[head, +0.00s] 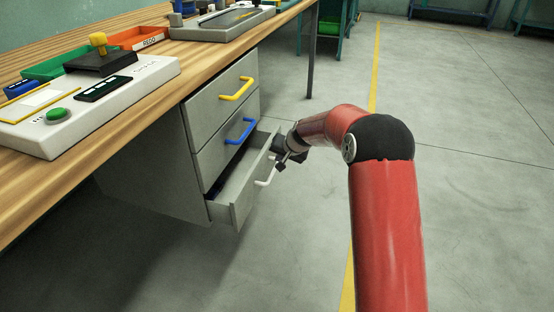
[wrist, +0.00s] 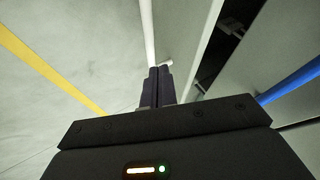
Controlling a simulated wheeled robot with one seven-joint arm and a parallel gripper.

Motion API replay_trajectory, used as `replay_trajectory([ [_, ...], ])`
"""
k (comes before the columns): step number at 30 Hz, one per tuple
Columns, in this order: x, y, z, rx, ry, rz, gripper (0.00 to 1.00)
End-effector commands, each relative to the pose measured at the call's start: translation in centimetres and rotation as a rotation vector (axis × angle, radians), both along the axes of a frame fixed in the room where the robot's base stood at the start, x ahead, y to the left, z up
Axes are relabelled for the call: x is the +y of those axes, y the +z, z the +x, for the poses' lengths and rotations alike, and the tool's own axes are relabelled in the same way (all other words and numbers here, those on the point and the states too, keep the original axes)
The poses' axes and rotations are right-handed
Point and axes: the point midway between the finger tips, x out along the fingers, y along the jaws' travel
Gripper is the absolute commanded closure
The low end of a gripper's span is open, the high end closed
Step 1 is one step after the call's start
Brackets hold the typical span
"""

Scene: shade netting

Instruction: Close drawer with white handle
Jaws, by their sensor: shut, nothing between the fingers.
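The bottom drawer (head: 236,190) of the grey cabinet is pulled out, with its inside showing. Its white handle (head: 268,173) is on the outer front face. My gripper (head: 281,164) is at the drawer's front, close beside the upper end of the white handle. In the wrist view my gripper's dark fingers (wrist: 157,74) are together with nothing between them. Their tips are by the white handle (wrist: 148,32), and the drawer's front edge (wrist: 206,45) runs just right of them. I cannot tell whether they touch.
Above are a shut drawer with a blue handle (head: 240,132) and a shut drawer with a yellow handle (head: 236,90). The wooden workbench (head: 115,120) overhangs the cabinet and carries a white control box (head: 85,110). The floor right of my arm is clear.

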Motion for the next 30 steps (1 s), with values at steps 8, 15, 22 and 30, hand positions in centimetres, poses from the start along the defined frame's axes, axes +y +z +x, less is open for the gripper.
replay_trajectory([
  [8,-2.0,5.0,-2.9,-0.005,-0.001,0.0,1.0],
  [15,-3.0,7.5,-4.6,-0.003,0.0,0.0,1.0],
  [22,-3.7,5.6,-8.1,0.097,-0.005,0.082,1.0],
  [30,-3.0,4.7,-15.9,0.281,0.046,0.362,1.0],
])
